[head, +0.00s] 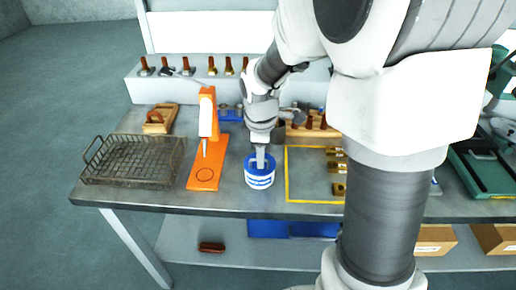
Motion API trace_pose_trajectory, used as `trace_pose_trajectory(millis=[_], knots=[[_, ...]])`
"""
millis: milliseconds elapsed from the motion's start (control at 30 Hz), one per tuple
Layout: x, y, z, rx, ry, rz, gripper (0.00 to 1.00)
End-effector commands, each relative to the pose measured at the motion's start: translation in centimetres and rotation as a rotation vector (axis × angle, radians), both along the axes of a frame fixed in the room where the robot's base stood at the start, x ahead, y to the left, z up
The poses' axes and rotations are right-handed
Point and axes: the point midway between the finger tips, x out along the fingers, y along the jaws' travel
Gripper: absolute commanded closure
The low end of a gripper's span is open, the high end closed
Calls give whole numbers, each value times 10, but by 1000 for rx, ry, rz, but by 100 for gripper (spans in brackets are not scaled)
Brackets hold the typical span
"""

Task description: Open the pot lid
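A small round pot (260,181) with a blue and white side and a blue rim stands upright near the front edge of the grey workbench. My gripper (260,163) points straight down at the pot's top, with its fingers at or just inside the blue rim. The fingers are small here and partly merge with the top, so I cannot tell whether they hold the lid (251,158). The lid looks blue, and my gripper hides much of it.
An orange stand (204,175) is close on the pot's left, with a wire basket (128,172) farther left. A yellow outlined square (308,178) with brass pieces (338,168) lies to the right. Wooden-handled tools (212,68) line the back shelf.

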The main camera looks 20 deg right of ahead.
Motion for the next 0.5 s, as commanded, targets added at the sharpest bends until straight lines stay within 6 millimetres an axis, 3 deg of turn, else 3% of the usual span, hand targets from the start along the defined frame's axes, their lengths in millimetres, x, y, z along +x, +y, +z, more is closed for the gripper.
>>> trace_pose_trajectory(millis=[167,367,500], knots=[[0,0,0,0,0,0,60],[0,0,0,0,0,0,96],[0,0,0,0,0,0,100]])
